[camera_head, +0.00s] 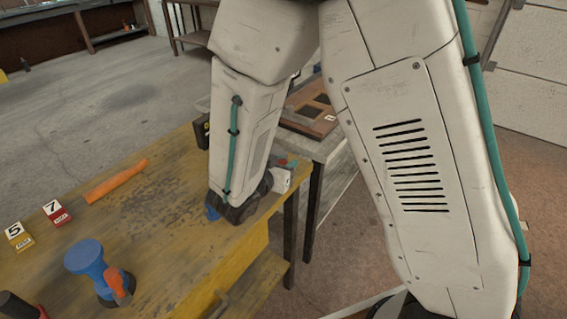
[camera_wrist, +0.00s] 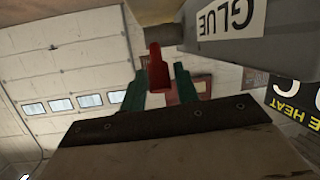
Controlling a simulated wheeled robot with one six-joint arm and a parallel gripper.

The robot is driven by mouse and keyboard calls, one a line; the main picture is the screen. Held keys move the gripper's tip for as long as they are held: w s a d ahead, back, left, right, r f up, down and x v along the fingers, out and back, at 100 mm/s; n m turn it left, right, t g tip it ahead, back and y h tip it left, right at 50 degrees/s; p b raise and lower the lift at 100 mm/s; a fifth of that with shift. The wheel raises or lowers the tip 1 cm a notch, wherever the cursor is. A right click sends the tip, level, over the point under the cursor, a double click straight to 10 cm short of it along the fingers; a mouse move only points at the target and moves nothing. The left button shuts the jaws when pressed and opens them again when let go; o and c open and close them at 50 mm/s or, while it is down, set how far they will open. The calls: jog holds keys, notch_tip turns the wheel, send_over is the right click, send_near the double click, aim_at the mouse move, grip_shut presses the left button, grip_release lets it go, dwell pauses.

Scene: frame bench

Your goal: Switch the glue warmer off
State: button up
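The glue warmer (camera_wrist: 212,50) is a grey body with a white GLUE label, at the upper right of the wrist view, where it appears upside down. A red lever (camera_wrist: 157,68) stands out beside it, near a short dark stub. My gripper (camera_wrist: 159,72) has two green fingers, one on each side of the red lever, with narrow gaps showing; it looks open around the lever. Whether a finger touches the lever cannot be told. In the head view my arm hides most of the warmer; a white label and small red and green bits show beside the wrist.
A black sign with yellow HEAT lettering (camera_wrist: 290,100) is close on the right in the wrist view. The yellow bench holds an orange handle (camera_head: 117,181), a blue knobbed tool (camera_head: 90,262) and number blocks 5 (camera_head: 19,238) and 7 (camera_head: 57,214). A brown frame (camera_head: 311,112) lies behind.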

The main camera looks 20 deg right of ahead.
jog(key=shift+v, duration=3.9)
